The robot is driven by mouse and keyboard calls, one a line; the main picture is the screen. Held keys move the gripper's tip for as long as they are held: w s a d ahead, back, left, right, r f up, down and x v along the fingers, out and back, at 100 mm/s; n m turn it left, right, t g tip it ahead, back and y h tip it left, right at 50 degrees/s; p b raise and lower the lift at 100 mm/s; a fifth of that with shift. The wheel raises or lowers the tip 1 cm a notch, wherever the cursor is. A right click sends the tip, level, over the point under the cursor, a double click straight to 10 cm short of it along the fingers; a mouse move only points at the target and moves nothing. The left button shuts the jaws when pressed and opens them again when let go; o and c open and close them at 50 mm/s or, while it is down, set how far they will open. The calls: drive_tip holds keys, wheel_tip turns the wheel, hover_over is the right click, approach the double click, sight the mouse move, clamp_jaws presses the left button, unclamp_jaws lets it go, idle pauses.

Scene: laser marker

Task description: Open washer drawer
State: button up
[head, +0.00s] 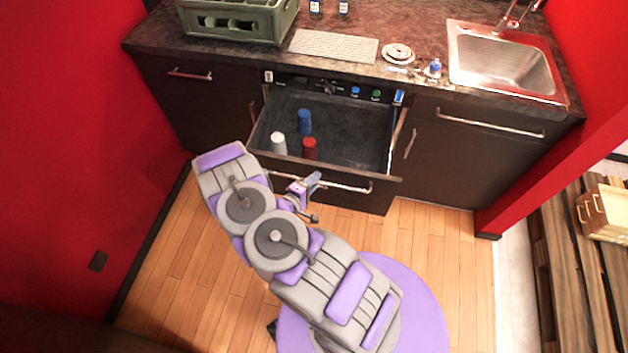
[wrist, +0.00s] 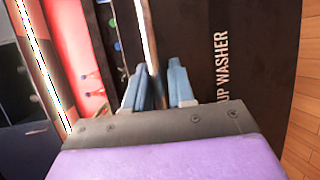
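The cup washer drawer (head: 345,130) is pulled well out from under the counter, and its inside shows in the head view. Its metal handle (head: 350,186) runs along the dark front panel. My gripper (head: 312,182) is at the handle, near the middle of the drawer front. In the wrist view my gripper's blue fingers (wrist: 161,88) stand apart, with the handle bar (wrist: 147,40) running between them, close to the left finger. A gap shows beside the right finger.
White (head: 279,144), blue (head: 304,121) and red (head: 310,148) cups stand in the drawer. A green crate (head: 240,20) and a sink (head: 505,62) are on the counter. A red wall (head: 80,110) bounds the left. Wooden floor (head: 450,250) lies clear at the right.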

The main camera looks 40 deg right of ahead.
drive_tip(key=shift+o, duration=1.2)
drive_tip(key=shift+r, duration=0.1)
drive_tip(key=shift+a, duration=0.1)
drive_tip(key=p+v, duration=0.1)
drive_tip(key=v, duration=1.6)
drive_tip(key=shift+a, duration=0.25)
drive_tip(key=shift+f, duration=0.2)
